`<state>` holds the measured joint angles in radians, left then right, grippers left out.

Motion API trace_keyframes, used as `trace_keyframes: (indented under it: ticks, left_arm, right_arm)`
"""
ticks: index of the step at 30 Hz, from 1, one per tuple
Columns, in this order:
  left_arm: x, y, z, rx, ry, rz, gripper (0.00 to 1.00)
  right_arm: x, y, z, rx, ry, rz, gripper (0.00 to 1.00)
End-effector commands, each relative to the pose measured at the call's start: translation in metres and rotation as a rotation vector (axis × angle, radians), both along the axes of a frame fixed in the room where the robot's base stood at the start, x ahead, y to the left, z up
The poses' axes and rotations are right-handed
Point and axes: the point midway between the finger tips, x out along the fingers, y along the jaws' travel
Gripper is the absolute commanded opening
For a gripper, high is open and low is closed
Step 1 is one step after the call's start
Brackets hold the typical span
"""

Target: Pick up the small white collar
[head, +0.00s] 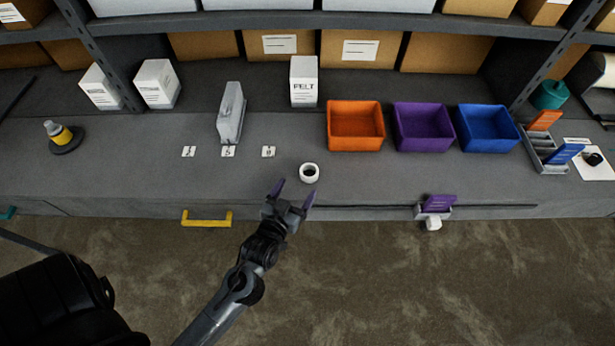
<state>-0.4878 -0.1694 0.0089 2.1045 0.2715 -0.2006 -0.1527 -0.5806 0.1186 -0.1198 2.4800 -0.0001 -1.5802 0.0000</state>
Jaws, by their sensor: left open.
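The small white collar (309,180) is a short white ring with a dark hole. It sits on the grey bench top near the front edge, left of the orange bin. My left gripper (294,191) is open and empty, with two purple-tipped fingers pointing up the picture. The height of the fingers above the bench is hard to tell. My right gripper is not in view.
Orange (355,143), purple (424,144) and blue (488,146) bins stand right of the collar. A white FELT box (304,82) stands behind. A yellow handle (206,219) is on the bench front.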

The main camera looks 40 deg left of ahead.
Motion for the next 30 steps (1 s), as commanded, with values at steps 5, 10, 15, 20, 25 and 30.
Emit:
trace_keyframes:
  ticks: [5, 10, 15, 20, 25, 30]
  left_arm:
    - [0.024, 0.008, -0.004, 0.001, -0.002, -0.001, 0.86]
    - [0.039, 0.013, -0.007, 0.001, -0.002, -0.002, 0.86]
    - [0.046, 0.015, -0.01, 0.001, 0.0, -0.001, 0.86]
    - [0.063, 0.018, -0.016, 0.0, -0.002, -0.001, 0.86]
    - [0.082, 0.024, -0.021, 0.002, -0.002, 0.0, 0.86]
    - [0.089, 0.027, -0.023, 0.001, -0.001, 0.0, 0.86]
  right_arm:
    - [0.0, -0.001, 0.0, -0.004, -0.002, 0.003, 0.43]
    - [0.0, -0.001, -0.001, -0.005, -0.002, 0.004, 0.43]
    - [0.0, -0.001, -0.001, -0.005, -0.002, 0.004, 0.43]
    - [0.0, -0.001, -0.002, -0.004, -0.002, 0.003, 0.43]
    - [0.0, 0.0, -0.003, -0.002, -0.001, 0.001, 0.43]
    - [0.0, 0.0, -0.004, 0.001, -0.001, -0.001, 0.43]
